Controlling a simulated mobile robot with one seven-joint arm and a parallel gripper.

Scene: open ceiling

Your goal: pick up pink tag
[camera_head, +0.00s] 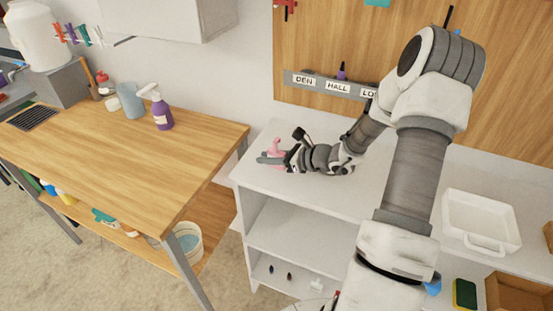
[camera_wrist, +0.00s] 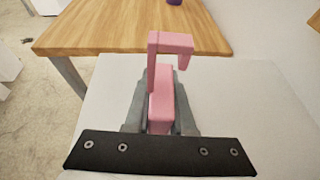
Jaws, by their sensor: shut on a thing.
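The pink tag (camera_wrist: 161,92) is a block-like piece with a hooked upper end. In the wrist view it sits between the two grey fingers of my gripper (camera_wrist: 160,115), which are shut on it. The hook extends beyond the fingertips. In the head view the pink tag (camera_head: 275,146) shows at the end of my gripper (camera_head: 270,157), over the left part of the white shelf top (camera_head: 262,191). I cannot tell whether the tag touches the shelf top. The fingers hide part of it.
A wooden table (camera_head: 120,150) stands at the left with a purple spray bottle (camera_head: 161,112) near its back edge. A label rail (camera_head: 330,86) is on the wooden wall panel behind my arm. A white tray (camera_head: 481,222) lies at the right. The shelf top around my gripper is mostly clear.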

